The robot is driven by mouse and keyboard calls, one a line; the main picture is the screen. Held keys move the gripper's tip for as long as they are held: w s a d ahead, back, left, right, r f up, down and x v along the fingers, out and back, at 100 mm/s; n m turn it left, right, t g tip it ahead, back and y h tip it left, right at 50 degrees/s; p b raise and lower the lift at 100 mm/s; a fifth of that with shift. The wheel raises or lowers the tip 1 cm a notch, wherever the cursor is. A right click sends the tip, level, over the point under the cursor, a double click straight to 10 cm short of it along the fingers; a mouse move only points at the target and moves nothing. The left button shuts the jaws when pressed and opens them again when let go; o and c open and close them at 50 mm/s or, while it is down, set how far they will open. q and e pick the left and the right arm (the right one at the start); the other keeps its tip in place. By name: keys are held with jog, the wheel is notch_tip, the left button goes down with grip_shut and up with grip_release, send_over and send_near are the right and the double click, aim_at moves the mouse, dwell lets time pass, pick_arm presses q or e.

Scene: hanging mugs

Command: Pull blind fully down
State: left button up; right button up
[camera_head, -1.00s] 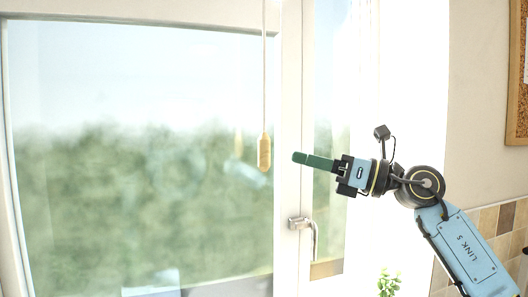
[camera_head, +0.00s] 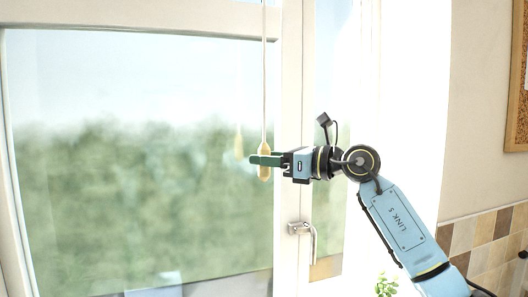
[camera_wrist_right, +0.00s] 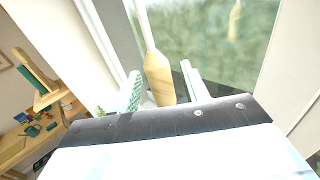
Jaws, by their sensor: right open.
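The blind's pull cord (camera_head: 264,80) hangs down in front of the window and ends in a wooden pull handle (camera_head: 264,172). My right gripper (camera_head: 262,160) has its green fingers at the height of the handle and overlaps it in the head view. In the right wrist view the wooden handle (camera_wrist_right: 159,78) stands between the two fingers of the open right gripper (camera_wrist_right: 163,82). A gap shows on the side of the right finger; the handle is closer to the left one. The blind itself is not in view. My left gripper is not in view.
The window pane (camera_head: 130,160) lies behind the handle and reflects it. A window latch (camera_head: 303,230) sticks out from the frame below my right gripper. A small green plant (camera_head: 387,285) stands at the bottom. A corkboard (camera_head: 517,80) hangs at the right.

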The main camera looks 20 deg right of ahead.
jog(key=shift+w+a, duration=0.4)
jog(key=shift+a, duration=0.1)
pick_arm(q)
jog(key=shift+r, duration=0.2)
pick_arm(e)
grip_shut()
